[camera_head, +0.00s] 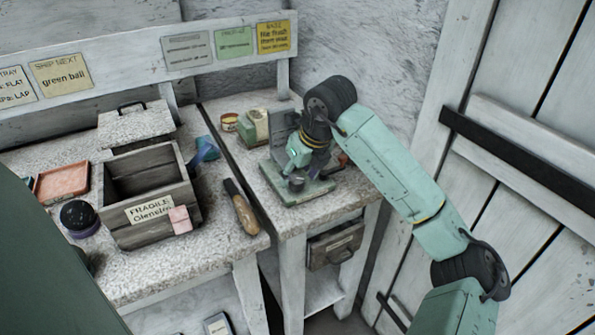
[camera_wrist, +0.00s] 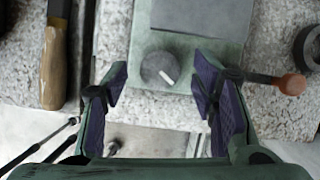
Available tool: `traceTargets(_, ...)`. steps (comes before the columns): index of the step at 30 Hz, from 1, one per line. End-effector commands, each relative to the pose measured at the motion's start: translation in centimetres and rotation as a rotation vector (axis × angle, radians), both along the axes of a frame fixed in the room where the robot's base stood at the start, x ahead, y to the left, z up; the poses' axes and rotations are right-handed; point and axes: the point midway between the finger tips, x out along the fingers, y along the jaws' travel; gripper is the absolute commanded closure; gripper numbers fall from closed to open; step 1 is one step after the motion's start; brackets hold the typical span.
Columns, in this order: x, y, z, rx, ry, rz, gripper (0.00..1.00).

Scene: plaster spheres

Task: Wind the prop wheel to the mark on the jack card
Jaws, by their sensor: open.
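A round dark grey knob (camera_wrist: 153,64) with a white pointer line sits on the front of a green base (camera_wrist: 143,42); it looks like the prop wheel. Its pointer slants to the lower right in the wrist view. In the head view the green base (camera_head: 304,195) stands on the right bench. My gripper (camera_wrist: 160,92) is open and empty, its purple-padded fingers on either side of the knob and apart from it. My gripper also shows in the head view (camera_head: 297,172). A grey card (camera_head: 186,51), a green card (camera_head: 233,42) and a yellow card (camera_head: 273,37) hang behind; I cannot tell which is the jack card.
A rod with an orange-red end (camera_wrist: 291,84) lies right of my fingers. A wooden-handled tool (camera_head: 241,206) lies on the left bench by the gap. A wooden crate (camera_head: 121,169) and a dark ball (camera_head: 77,214) stand further left. A green-and-cream object (camera_head: 256,126) stands behind the base.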

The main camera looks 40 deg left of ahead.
Motion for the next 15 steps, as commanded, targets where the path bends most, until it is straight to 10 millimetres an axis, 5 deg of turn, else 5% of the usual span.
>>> traceTargets(15,0.13,0.48,-1.28,0.000,0.000,-0.001,0.51)
